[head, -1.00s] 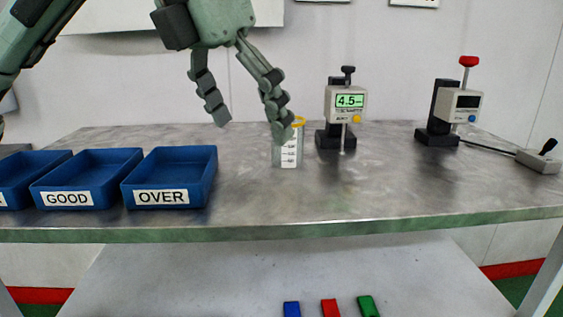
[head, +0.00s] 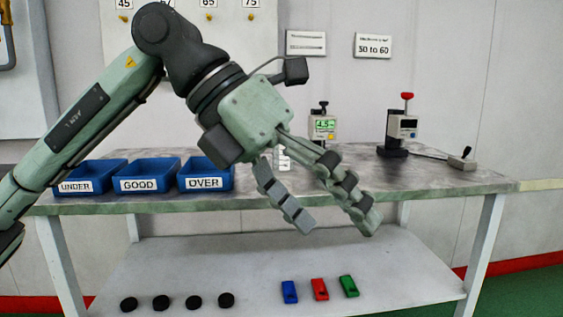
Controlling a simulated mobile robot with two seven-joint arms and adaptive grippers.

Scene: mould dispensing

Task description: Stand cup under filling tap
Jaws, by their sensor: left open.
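My left gripper (head: 335,222) is open and empty in the head view. Its fingers point down and to the right, in front of the table's front edge as seen from the camera. A clear cup with white markings (head: 284,160) is on the table behind the gripper, mostly hidden by it. A device with a green display reading about 4.5 (head: 323,127) stands behind the gripper. To its right is a dark stand with a grey box and a red knob (head: 402,125). I cannot tell which of these is the filling tap. My right gripper is not in view.
Blue trays labelled UNDER (head: 75,186), GOOD (head: 140,184) and OVER (head: 203,182) stand on the table's left. A small lever box (head: 462,162) sits at the right end. The lower shelf (head: 390,260) holds black discs and coloured blocks.

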